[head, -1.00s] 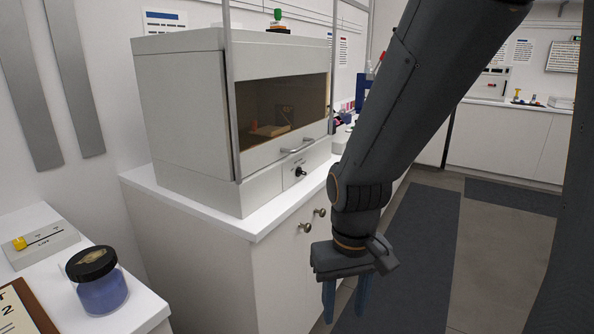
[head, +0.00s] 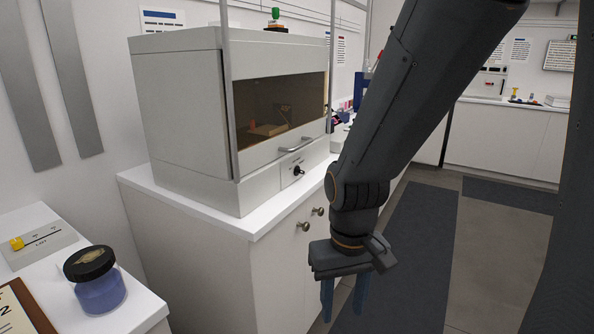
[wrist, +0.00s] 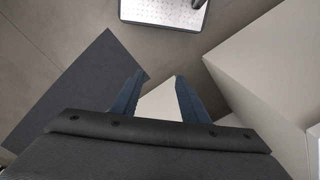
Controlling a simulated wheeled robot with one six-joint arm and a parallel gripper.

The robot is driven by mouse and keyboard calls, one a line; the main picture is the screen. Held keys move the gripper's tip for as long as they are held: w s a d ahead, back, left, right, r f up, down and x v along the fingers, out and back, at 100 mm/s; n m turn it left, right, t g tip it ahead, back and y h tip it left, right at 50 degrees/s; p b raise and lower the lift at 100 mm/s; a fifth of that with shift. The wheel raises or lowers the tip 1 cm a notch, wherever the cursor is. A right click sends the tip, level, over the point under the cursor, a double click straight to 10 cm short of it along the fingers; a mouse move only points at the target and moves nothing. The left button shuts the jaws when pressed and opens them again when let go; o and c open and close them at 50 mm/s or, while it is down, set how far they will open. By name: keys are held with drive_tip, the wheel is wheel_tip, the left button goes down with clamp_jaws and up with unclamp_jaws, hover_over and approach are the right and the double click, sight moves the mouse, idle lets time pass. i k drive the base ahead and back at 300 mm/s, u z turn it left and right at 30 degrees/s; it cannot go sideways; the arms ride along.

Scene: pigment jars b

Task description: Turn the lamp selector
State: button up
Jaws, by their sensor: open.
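The lamp selector (head: 298,170) is a small dark knob on the lower front panel of a grey cabinet (head: 182,112) with a tinted window. The cabinet stands on a white counter. My gripper (head: 343,300) hangs pointing down in front of that counter, to the right of and below the selector and apart from it. In the wrist view my gripper (wrist: 155,95) shows two blue fingers spread apart with nothing between them. The selector does not show in the wrist view. Its exact pointing direction is too small to tell.
A bar handle (head: 296,145) sits above the selector on the window. The white counter (head: 262,222) has round knobs on its doors. A blue jar with a dark lid (head: 97,282) stands at the lower left. Open floor with a dark mat (head: 400,250) lies to the right.

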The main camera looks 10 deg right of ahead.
sight(297, 171)
drive_tip(key=z, duration=0.5)
drive_tip(key=k, duration=0.6)
drive_tip(key=z, duration=0.9)
drive_tip(key=i, duration=0.95)
drive_tip(key=u, duration=0.75)
drive_tip(key=i, duration=0.3)
drive_tip(key=u, duration=0.4)
